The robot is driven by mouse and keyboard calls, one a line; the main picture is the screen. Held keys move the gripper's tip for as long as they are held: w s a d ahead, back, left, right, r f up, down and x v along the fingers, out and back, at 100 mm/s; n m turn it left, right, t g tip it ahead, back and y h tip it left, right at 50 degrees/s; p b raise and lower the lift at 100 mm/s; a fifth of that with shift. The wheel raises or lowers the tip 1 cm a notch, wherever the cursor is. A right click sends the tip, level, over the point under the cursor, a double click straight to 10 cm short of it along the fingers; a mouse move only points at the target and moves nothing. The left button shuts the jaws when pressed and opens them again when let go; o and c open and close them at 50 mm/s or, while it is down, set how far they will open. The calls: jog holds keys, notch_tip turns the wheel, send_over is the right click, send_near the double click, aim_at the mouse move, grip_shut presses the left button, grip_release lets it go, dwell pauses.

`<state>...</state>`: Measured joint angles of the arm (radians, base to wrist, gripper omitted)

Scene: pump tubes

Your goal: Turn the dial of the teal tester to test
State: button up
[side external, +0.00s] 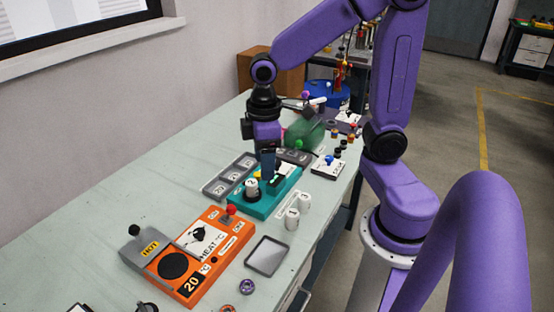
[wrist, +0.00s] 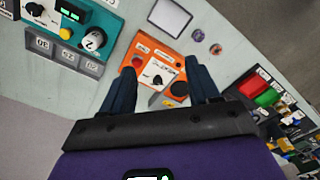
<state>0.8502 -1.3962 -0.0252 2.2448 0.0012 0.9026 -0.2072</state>
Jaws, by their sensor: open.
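The teal tester (side external: 283,188) lies on the bench below my gripper (side external: 268,176) in the side view. It also shows at the upper left of the wrist view (wrist: 112,28), with a green-lit display (wrist: 70,15) and a black dial with a white face (wrist: 35,10), partly cut by the frame edge. The dial's setting is not readable. A white tube marked 2 (side external: 252,187) stands upright at the tester's near end. My gripper (wrist: 160,68) is open and empty, its fingers apart. In the side view the fingers hide part of the tester.
An orange heater (side external: 215,225) with a grey end stands nearer the camera. White tubes (side external: 291,218) stand beside the tester on the right. A grey slotted holder (side external: 214,191) lies behind it. A grey tray (side external: 267,256) is in front. A green box (side external: 304,133) is further back.

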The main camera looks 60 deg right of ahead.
jog(key=w+d+f+m, duration=0.1)
jog(key=w+d+m, duration=0.1)
jog(key=w+d, duration=0.5)
jog(key=m, duration=0.5)
send_over(277, 162)
notch_tip(277, 162, down, 5)
notch_tip(277, 162, down, 17)
jog(key=shift+d+r, duration=0.1)
jog(key=shift+c, duration=0.2)
jog(key=c, duration=1)
